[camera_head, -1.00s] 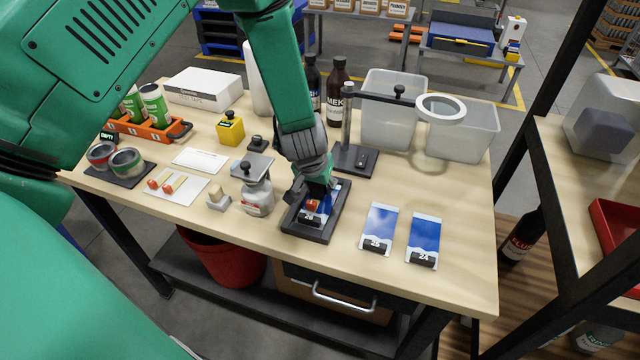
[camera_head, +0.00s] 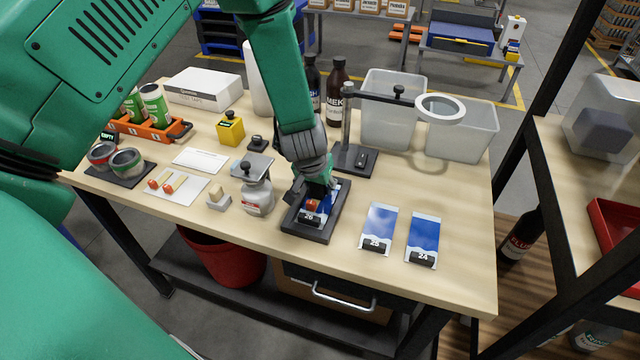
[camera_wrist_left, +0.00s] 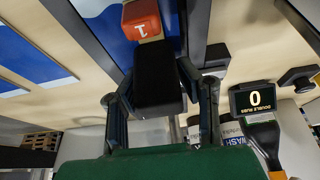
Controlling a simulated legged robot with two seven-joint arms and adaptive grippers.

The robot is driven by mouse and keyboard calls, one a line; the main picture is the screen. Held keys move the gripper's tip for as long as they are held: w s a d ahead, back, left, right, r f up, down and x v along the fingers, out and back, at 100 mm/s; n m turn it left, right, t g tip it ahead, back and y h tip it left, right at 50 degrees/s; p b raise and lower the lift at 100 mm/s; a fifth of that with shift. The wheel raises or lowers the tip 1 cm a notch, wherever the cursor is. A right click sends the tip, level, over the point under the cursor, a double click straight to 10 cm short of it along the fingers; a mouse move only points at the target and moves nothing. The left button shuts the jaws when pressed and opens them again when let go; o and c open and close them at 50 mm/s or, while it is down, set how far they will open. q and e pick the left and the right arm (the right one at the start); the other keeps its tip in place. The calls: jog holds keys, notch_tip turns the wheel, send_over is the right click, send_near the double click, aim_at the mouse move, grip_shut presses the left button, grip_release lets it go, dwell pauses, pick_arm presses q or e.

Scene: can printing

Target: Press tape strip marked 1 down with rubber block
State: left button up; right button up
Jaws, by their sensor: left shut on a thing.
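My left gripper (camera_head: 317,188) is over the blue panel marked 26 (camera_head: 308,219) in the dark tray (camera_head: 318,235). In the wrist view its fingers (camera_wrist_left: 158,85) are shut on a black block (camera_wrist_left: 158,72), which looks like the rubber block. The red tab marked 1 (camera_wrist_left: 142,20) lies just past the block's end, over the blue panel; the tab also shows in the head view (camera_head: 312,205). A little tan strip shows between tab and block; the rest is hidden. I cannot tell whether the block touches the strip. My right gripper is not in view.
Panels 25 (camera_head: 379,225) and 24 (camera_head: 424,238) lie right of the tray. A white card (camera_head: 190,190) holds red-tipped pieces. A ring magnifier stand (camera_head: 347,130) is behind. The table's front right is clear.

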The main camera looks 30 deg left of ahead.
pick_arm(q)
jog(key=shift+s, duration=0.1)
notch_tip(320, 180, up, 2)
jog(key=shift+r+p, duration=0.2)
jog(key=shift+p, duration=1)
notch_tip(320, 180, up, 3)
jog(key=shift+f+p, duration=0.15)
jog(key=shift+p, duration=0.9)
jog(key=shift+r, duration=0.9)
